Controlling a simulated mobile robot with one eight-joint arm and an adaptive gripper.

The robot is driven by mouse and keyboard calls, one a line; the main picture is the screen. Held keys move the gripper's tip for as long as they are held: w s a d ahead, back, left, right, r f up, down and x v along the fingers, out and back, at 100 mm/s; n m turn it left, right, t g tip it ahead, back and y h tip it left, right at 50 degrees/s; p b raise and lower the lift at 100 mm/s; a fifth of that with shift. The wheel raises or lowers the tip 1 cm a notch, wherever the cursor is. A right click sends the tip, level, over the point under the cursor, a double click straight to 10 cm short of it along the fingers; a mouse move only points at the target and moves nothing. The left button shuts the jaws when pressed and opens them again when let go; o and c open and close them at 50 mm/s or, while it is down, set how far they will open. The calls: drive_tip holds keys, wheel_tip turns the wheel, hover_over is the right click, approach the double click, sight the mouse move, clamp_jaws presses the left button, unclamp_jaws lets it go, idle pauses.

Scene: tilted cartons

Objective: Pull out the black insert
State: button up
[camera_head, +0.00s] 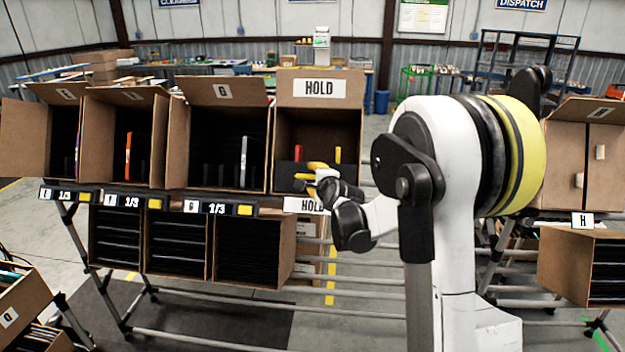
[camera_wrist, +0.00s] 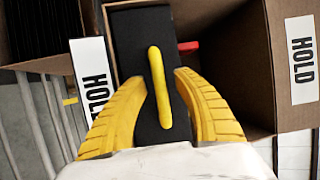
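The black insert (camera_head: 287,180) stands across the lower front of the carton marked HOLD (camera_head: 319,117). In the wrist view the black insert (camera_wrist: 138,30) is a dark panel with a raised yellow bar handle (camera_wrist: 157,75) on its face. My gripper (camera_head: 312,171) is at the front of this carton. In the wrist view my gripper (camera_wrist: 160,76) is open, with one yellow finger on each side of the handle and a visible gap to it on both sides. The head view partly hides the insert behind my gripper.
A red item (camera_head: 298,152) and a yellow item (camera_head: 338,154) show inside the HOLD carton. Carton G (camera_head: 223,91) stands close on its left. A HOLD label (camera_head: 304,205) is on the rack edge below. My arm covers the area to the right.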

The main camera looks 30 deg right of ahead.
clamp_jaws()
drive_tip(key=shift+s+r, duration=0.1)
drive_tip(key=s+a+r+p, duration=0.3)
drive_tip(key=s+a+r, duration=0.1)
drive_tip(key=s, duration=0.2)
drive_tip(key=s+a+r+p, duration=0.3)
drive_tip(key=s+a+r, duration=0.1)
drive_tip(key=s, duration=0.3)
drive_tip(key=shift+s+a+r, duration=0.3)
drive_tip(key=shift+a+r, duration=0.1)
drive_tip(key=shift+a, duration=0.25)
unclamp_jaws()
